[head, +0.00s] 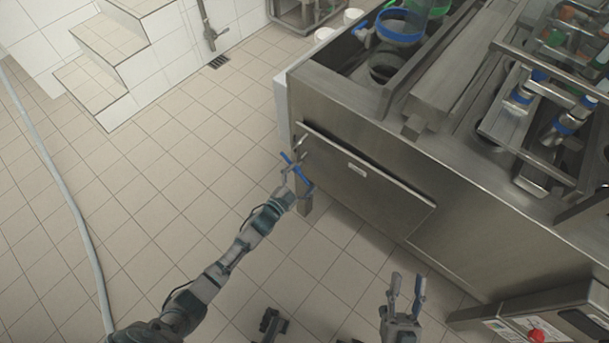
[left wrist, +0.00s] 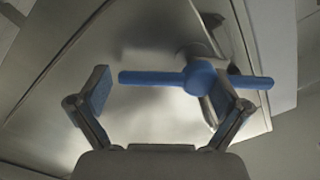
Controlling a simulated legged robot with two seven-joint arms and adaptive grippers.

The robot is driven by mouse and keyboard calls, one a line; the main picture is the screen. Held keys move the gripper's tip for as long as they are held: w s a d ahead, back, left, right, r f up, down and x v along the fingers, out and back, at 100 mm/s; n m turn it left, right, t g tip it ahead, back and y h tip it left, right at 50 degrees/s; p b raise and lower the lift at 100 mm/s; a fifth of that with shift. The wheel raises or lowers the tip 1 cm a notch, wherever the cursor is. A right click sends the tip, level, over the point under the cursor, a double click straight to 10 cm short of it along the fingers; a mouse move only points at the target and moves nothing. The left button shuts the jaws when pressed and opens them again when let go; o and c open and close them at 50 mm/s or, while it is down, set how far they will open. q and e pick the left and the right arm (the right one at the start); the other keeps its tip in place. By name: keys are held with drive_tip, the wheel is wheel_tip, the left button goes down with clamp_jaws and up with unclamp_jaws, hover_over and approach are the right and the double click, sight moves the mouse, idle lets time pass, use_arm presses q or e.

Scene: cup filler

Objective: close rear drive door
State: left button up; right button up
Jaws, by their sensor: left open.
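The rear drive door (head: 375,190) is a flat metal panel with a small label on the side of the steel machine. Its edges look a little proud of the side; I cannot tell how far it is open. A blue T-shaped handle (head: 287,158) is near its left end. My left gripper (head: 301,174) is open beside this handle. In the left wrist view the blue handle (left wrist: 197,78) lies across the space ahead of the open fingers (left wrist: 160,88), and the door panel (left wrist: 150,50) shows behind. My right gripper (head: 407,279) is open and empty, low in front of the machine.
The steel machine (head: 480,210) fills the right side. A control box with a red button (head: 537,335) is at the lower right. White tiled steps (head: 98,85) stand at the upper left, and a grey hose (head: 58,180) crosses the floor. The tiled floor between is clear.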

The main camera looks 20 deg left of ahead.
use_arm(q)
drive_tip(key=shift+w+d, duration=0.1)
drive_tip(key=shift+w, duration=0.05)
drive_tip(key=c, duration=1.5)
drive_tip(key=m, duration=0.2)
drive_tip(key=f+m, duration=0.1)
drive_tip(key=m, duration=0.1)
drive_tip(key=shift+w+a, duration=0.1)
drive_tip(key=shift+a, duration=0.3)
drive_tip(key=shift+c, duration=0.3)
